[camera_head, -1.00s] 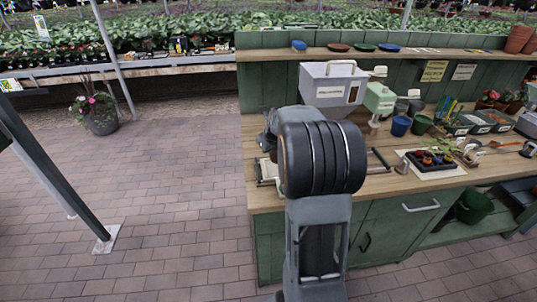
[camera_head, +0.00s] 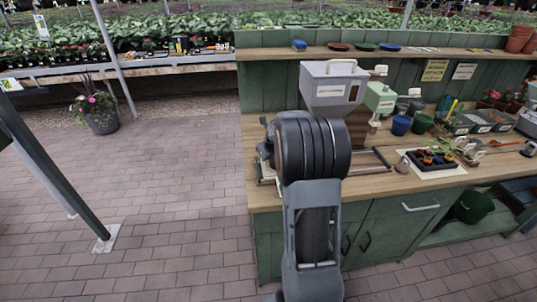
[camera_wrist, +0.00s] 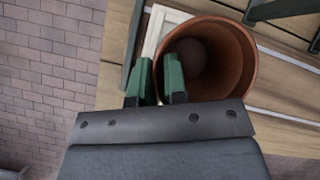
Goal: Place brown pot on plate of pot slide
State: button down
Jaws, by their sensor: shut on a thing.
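The brown pot (camera_wrist: 236,62) shows in the wrist view, its mouth facing the camera. My gripper (camera_wrist: 158,76) is shut on the pot's left wall, one green finger outside and one inside. In the wrist view the pale square plate (camera_wrist: 156,30) lies beyond the pot's upper left side and is partly covered by it. I cannot tell whether the pot touches the plate. The pot slide's rails (camera_head: 365,170) show right of my arm on the bench in the head view. My arm hides the pot and gripper there.
The wooden bench (camera_head: 430,190) holds a grey hopper (camera_head: 334,90) behind my arm. Open paved floor (camera_head: 170,190) lies left of the bench.

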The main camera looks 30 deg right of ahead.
jog(key=shift+f, duration=0.2)
jog(key=c, duration=1.1)
grip_release()
jog(key=shift+c, duration=0.2)
